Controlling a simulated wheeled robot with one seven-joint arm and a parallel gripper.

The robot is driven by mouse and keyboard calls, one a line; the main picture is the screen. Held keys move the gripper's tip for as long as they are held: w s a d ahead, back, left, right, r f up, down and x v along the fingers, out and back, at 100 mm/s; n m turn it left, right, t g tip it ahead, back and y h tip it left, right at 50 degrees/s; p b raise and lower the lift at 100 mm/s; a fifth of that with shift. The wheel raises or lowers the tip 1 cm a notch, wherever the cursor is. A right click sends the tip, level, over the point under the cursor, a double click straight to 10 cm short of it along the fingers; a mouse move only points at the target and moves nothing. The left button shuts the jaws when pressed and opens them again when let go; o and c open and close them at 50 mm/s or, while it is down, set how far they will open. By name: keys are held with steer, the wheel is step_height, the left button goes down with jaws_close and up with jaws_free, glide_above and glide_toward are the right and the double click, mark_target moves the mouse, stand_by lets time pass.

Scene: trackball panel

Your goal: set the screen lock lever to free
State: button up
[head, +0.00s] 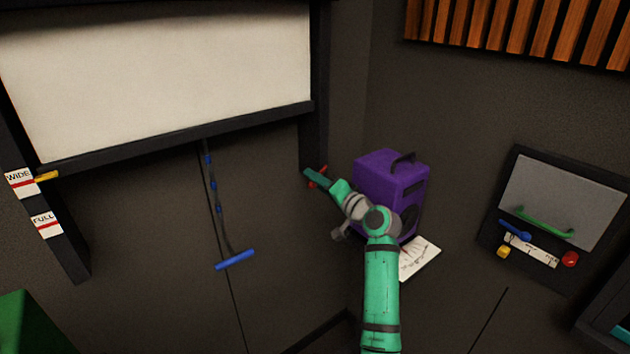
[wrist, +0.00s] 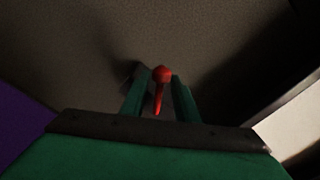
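The red lever (wrist: 162,76) with a round knob shows in the wrist view, between the two green fingers of my gripper (wrist: 158,82). A gap shows on each side of it, so the gripper looks open around the lever and not closed on it. In the head view my gripper (head: 314,177) is at the lower part of the screen's right post. Small red parts of the lever (head: 311,184) show beside the fingers, and the rest is hidden. I cannot read any free or locked marking.
The white screen (head: 160,75) hangs at upper left, with a blue pull handle (head: 235,260) on a cord below it. WIDE and FULL labels (head: 24,182) are on the left post. A purple speaker box (head: 385,170) stands close beside my arm. A wall panel (head: 490,235) is at right.

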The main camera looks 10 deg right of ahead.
steer(key=v, duration=1)
steer(key=shift+s+d, duration=0.1)
steer(key=shift+s, duration=0.1)
steer(key=shift+c, duration=0.3)
